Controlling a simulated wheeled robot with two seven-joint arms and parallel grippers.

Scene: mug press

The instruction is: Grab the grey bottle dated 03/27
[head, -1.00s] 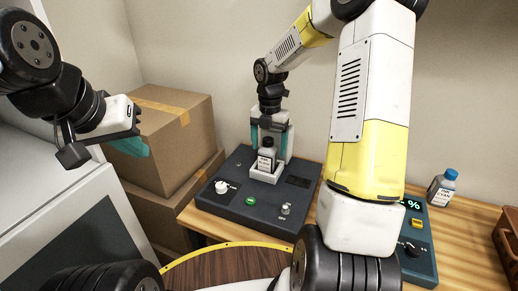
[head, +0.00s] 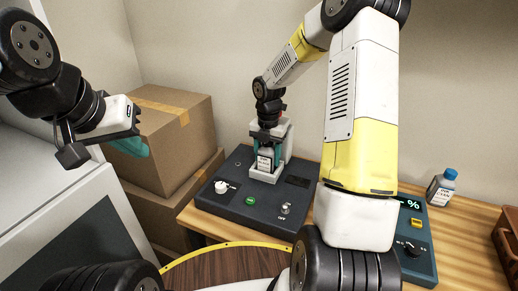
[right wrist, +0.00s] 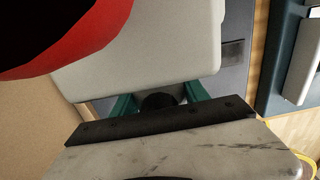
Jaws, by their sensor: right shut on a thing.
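The grey bottle (head: 265,158) with a white label stands upright in the pale holder (head: 264,178) of a dark machine; its label is too small to read for a date. My right gripper (head: 266,146) reaches down from above, with its teal fingers on either side of the bottle, shut on it. In the right wrist view the bottle's dark cap (right wrist: 158,101) shows between the teal fingers (right wrist: 160,104). My left gripper (head: 128,142) is at the left, in front of the cardboard box, away from the bottle; its jaw gap is not clear.
The dark machine (head: 225,205) has a white knob, a green button and a switch. A blue-capped bottle (head: 441,188) stands at the right near a panel with a lit display (head: 415,240). Cardboard boxes (head: 170,140) stand left; a brown crate (head: 508,235) sits at the right edge.

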